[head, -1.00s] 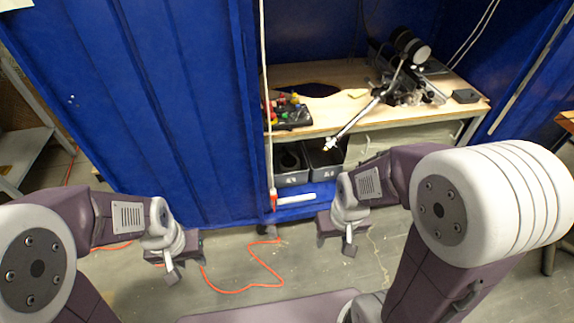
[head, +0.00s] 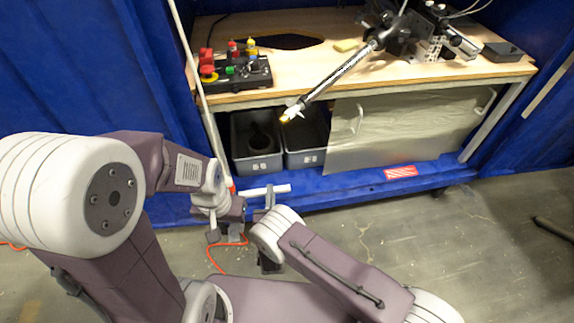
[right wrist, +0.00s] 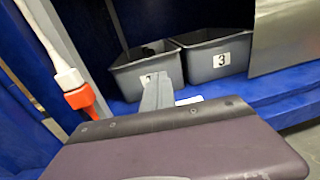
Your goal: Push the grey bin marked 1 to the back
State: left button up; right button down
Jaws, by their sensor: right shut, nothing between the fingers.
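The grey bin marked 1 (head: 243,164) stands on the blue lower shelf under the workbench, left of a second grey bin. It also shows in the right wrist view (right wrist: 130,82), where my fingers partly cover its label. A dark round object lies inside it. My right gripper (head: 270,196) is shut and empty, in front of and below this bin. In the right wrist view its fingers (right wrist: 158,90) point at the bin's front; contact cannot be told. My left gripper (head: 225,235) hangs low, left of the right one; its jaws are unclear.
The second grey bin, marked 3 (right wrist: 221,74), stands close on the right. A pale panel (head: 400,128) covers the space beyond it. A white pole with an orange-red end (right wrist: 75,88) stands left of the bins. A white bar (head: 265,191) lies along the shelf's front.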

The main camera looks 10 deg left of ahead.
jog(key=s+a+f+n+y, duration=0.1)
jog(key=a+f+y, duration=0.1)
jog(key=b, duration=0.9)
send_near(258, 159)
jog(key=shift+n, duration=0.3)
jog(key=x, duration=0.6)
jog(key=shift+f, duration=0.35)
jog(key=shift+w+a+r, duration=0.1)
jog(key=shift+w+r, duration=0.1)
jog(key=shift+w, duration=0.2)
jog(key=shift+r, duration=0.1)
